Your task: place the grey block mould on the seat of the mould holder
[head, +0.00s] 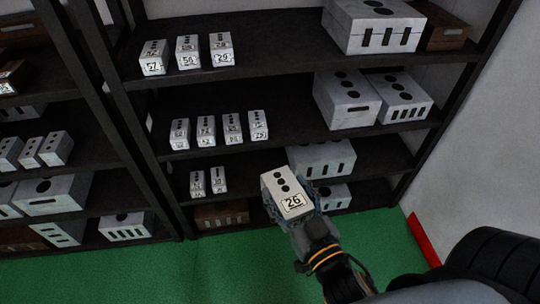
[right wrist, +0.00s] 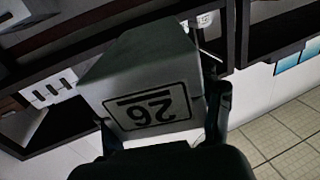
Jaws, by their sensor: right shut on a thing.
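A grey block mould (head: 284,190) with a label reading 26 and dark round holes on top is held in my right gripper (head: 290,212). In the right wrist view the mould (right wrist: 145,60) sits between the two fingers of the right gripper (right wrist: 165,125), its label upside down. In the head view the held mould is in front of the lower shelves, clear of them as far as I can see. The mould holder and its seat are not in view. My left gripper is not in view.
A dark shelf rack (head: 290,141) stands ahead, bearing small numbered moulds (head: 187,55) and larger white blocks (head: 347,99). A second rack (head: 95,115) stands at left. The green floor (head: 150,275) is clear in front. A white wall (head: 470,150) is at right.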

